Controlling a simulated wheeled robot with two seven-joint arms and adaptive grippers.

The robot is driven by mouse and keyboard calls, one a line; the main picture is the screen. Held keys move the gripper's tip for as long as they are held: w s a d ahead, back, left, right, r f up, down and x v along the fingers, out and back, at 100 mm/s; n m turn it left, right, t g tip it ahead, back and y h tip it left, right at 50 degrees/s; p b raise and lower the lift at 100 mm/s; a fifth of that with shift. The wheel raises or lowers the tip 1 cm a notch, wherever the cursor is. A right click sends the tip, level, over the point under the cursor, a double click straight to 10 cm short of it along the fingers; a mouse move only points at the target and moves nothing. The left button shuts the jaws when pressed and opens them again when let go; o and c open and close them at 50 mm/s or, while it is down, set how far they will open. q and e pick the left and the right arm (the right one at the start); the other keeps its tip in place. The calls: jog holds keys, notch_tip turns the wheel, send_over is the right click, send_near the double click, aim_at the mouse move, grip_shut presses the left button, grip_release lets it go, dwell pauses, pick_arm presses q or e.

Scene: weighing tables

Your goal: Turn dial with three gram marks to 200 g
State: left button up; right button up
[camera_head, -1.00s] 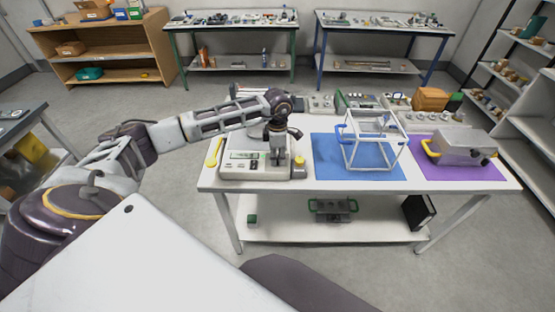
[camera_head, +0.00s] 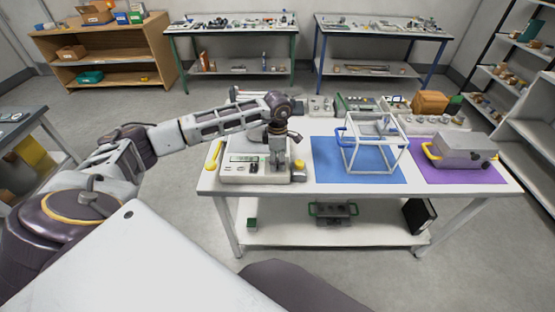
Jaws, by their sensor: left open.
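A pale weighing scale (camera_head: 240,172) with a small display and a yellow handle at its left stands at the left end of the white table (camera_head: 330,190). A small grey knob with a yellow top (camera_head: 299,167) sits at the scale's right side. My left gripper (camera_head: 277,170) points down over the right part of the scale, just left of this knob. It is open, and I see nothing between its fingers. The dial with gram marks cannot be made out; the gripper may hide it. My right gripper is not in view.
A white wire-frame cube (camera_head: 374,150) with blue handles stands on a blue mat (camera_head: 335,175). A grey case (camera_head: 462,151) with a yellow handle stands on a purple mat (camera_head: 484,176). Several small devices line the table's back edge.

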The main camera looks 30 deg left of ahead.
aim_at(277, 161)
pick_arm(q)
notch_tip(277, 161, up, 12)
dwell(0.9)
dwell(0.5)
